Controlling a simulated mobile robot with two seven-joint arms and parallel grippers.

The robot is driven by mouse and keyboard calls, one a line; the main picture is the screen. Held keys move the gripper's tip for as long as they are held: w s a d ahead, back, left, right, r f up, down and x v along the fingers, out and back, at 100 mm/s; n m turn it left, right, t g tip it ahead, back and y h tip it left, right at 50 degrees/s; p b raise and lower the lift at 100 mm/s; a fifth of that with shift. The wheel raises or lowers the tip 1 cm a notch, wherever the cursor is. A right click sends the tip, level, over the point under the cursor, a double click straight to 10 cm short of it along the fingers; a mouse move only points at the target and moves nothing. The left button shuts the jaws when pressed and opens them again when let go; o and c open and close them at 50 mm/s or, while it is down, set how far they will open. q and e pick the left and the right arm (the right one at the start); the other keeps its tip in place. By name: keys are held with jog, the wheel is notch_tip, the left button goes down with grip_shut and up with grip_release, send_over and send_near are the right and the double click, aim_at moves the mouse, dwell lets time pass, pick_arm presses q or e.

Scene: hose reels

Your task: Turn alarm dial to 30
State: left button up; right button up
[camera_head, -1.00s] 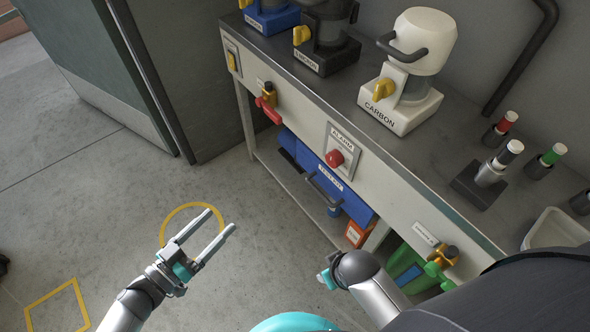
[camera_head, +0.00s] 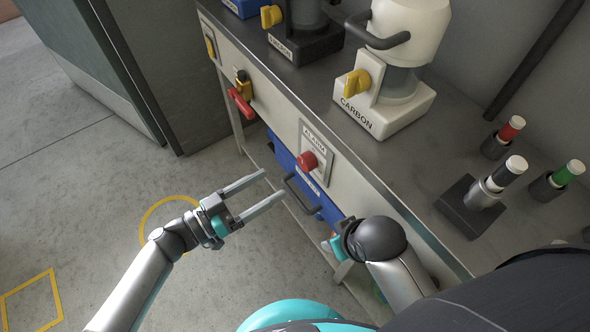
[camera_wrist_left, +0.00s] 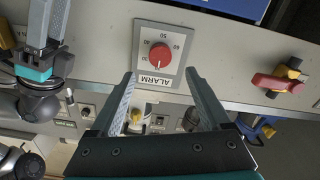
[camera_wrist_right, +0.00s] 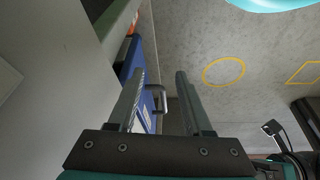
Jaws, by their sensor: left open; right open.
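The red alarm dial (camera_head: 308,161) sits on a grey plate labelled ALARM (camera_head: 317,140) on the bench's front face. In the left wrist view the dial (camera_wrist_left: 160,56) is ahead, between and beyond the fingertips, with numbers around it on the upside-down plate. My left gripper (camera_head: 274,185) is open and empty, pointing at the bench front and apart from the dial. It also shows in the left wrist view (camera_wrist_left: 160,75). My right gripper shows open and empty in the right wrist view (camera_wrist_right: 160,75). In the head view its fingers are mostly hidden behind my right arm.
A red-handled valve (camera_head: 240,102) is on the bench front left of the dial. A blue box (camera_head: 285,155) with a dark handle is under the bench. A CARBON unit (camera_head: 385,105) and several capped cylinders stand on the worktop (camera_head: 430,150). The floor at left is clear.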

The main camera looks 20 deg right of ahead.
aim_at(302, 165)
pick_arm(q)
jog(key=b+x, duration=0.2)
jog(key=x, duration=0.4)
jog(key=shift+d, duration=0.2)
jog(key=shift+x, duration=0.75)
pick_arm(e)
jog(key=shift+t, duration=0.5)
jog(key=shift+s+r, duration=0.1)
jog(key=shift+r, duration=2.65)
pick_arm(q)
jog(key=shift+c, duration=0.4)
grip_shut()
